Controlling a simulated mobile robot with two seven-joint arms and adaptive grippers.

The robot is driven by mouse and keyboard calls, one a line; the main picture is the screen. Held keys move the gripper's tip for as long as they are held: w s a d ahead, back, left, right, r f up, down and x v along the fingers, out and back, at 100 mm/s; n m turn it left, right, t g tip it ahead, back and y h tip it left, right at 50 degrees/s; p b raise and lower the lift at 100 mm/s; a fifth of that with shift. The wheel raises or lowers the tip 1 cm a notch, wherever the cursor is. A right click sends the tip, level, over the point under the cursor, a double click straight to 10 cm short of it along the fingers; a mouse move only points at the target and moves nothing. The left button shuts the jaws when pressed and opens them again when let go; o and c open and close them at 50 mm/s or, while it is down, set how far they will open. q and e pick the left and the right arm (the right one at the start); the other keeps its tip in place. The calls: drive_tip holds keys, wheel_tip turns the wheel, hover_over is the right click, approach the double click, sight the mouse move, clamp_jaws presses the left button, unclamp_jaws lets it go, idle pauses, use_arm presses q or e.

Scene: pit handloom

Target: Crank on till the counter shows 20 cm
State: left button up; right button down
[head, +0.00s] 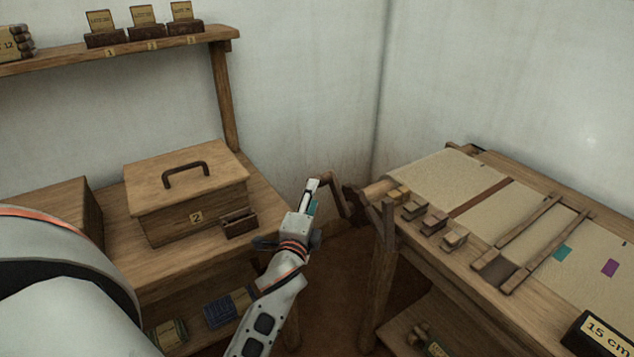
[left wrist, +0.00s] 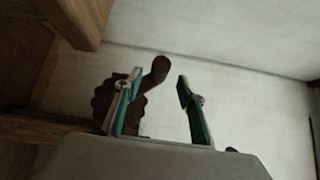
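The counter (head: 603,338) at the lower right of the head view reads 15 cm. The wooden crank (head: 333,182) sticks out from the left end of the loom's roller, beside a dark toothed wheel (head: 354,200). My left gripper (head: 312,190) is at the crank's outer end. In the left wrist view its two fingers (left wrist: 154,88) stand apart, and the crank's dark rounded end (left wrist: 159,68) shows between and beyond them. The toothed wheel (left wrist: 103,100) is partly behind the left finger. I cannot tell whether a finger touches the crank. My right gripper is out of view.
The loom (head: 440,185) carries pale cloth, wooden bars and several small wooden blocks along its near edge. A lidded wooden box (head: 185,212) marked 2 stands on the left bench, with a small dark box (head: 239,223) beside it. A shelf (head: 120,52) hangs above.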

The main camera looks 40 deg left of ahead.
use_arm(q)
drive_tip(key=x, duration=0.6)
drive_tip(key=shift+w+a, duration=0.1)
drive_tip(key=shift+w, duration=0.3)
drive_tip(key=shift+c, duration=0.5)
clamp_jaws()
